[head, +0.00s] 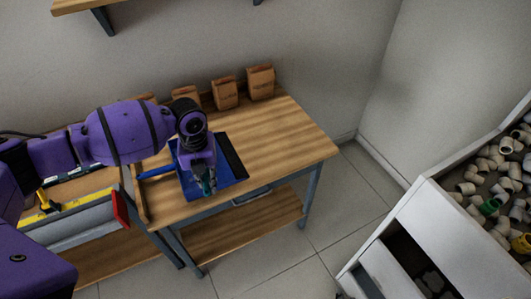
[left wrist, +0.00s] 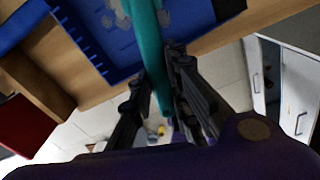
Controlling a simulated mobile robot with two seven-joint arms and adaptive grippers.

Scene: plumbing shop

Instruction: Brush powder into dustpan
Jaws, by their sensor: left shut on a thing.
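A blue dustpan (head: 226,186) lies on the wooden workbench (head: 285,130), with its blue handle (head: 155,172) to the left and a black strip (head: 232,157) along its right side. My left gripper (head: 206,182) is over the dustpan, shut on a teal brush handle (left wrist: 150,50). In the left wrist view the handle runs up between the fingers (left wrist: 160,95), and the brush's bristle end is out of view. Grey powder patches (left wrist: 118,15) show on the blue dustpan (left wrist: 90,45) there. My right gripper is not in view.
Several brown paper bags (head: 225,93) stand along the bench's back edge. A grey toolbox with a yellow level (head: 75,214) is at the left. A bin of pipe fittings (head: 490,185) and white drawers (head: 425,235) stand at the right. The bench's right part is clear.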

